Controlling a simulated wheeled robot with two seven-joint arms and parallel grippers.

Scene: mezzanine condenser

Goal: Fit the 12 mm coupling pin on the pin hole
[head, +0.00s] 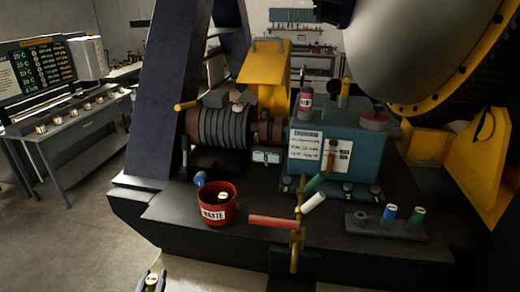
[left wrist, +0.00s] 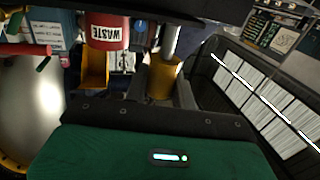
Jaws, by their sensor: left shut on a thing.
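My left gripper (head: 152,282) is at the bottom edge of the head view, in front of the machine's dark base and left of centre. In the left wrist view the gripper (left wrist: 163,88) is shut on a pin (left wrist: 164,77) with a brass-coloured thick part and a silver shaft. Its size marking is not readable. In the head view only the light top of the held pin (head: 152,279) shows. I cannot make out which opening is the pin hole. A dark rack (head: 385,230) at the right holds a blue pin (head: 388,215) and a green pin (head: 416,217). My right gripper is not in view.
A red WASTE cup (head: 216,205) stands on the base, with a small piece showing inside. A blue-green gearbox (head: 335,160) stands behind. A grey bench (head: 85,125) is at the left.

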